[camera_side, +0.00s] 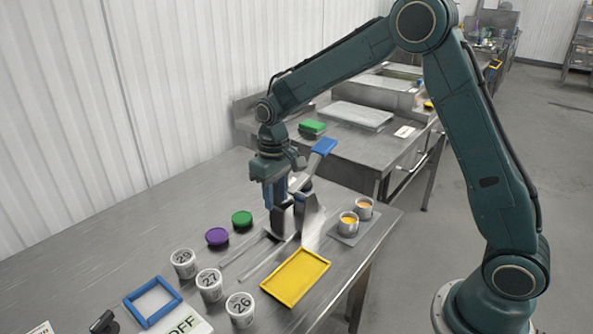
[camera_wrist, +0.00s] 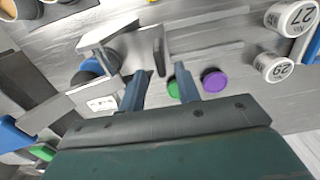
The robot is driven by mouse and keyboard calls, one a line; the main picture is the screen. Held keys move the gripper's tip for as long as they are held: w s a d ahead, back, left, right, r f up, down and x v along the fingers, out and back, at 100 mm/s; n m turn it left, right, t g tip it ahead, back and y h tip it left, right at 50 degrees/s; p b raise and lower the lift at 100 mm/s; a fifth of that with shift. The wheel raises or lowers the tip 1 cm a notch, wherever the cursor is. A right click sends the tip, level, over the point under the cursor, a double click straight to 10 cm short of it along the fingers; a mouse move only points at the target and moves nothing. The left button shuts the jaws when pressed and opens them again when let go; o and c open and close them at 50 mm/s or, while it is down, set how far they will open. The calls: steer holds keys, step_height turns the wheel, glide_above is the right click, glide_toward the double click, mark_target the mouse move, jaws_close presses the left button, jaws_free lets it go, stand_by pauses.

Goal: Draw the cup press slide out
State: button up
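The cup press (camera_side: 312,222) is a grey metal stand with a blue lever handle (camera_side: 322,146). Two thin rails (camera_side: 262,262) run from its foot toward the front left. In the wrist view the press (camera_wrist: 105,42) is left of my fingers, with a round blue and black part (camera_wrist: 92,72) beneath its arm. My gripper (camera_side: 281,212) points down beside the press and partly hides it in the side view. In the wrist view my gripper (camera_wrist: 164,72) has its fingers apart. A dark upright piece (camera_wrist: 160,50) shows between and beyond the tips; contact cannot be told.
Green (camera_side: 242,219) and purple (camera_side: 217,237) lids lie left of the rails. Numbered cups (camera_side: 209,284), a blue frame (camera_side: 139,316) and a yellow tray (camera_side: 318,259) are in front. Bare table lies at the left.

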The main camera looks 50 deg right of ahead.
mark_target(276, 207)
steer(key=shift+f, duration=3.1)
jaws_close()
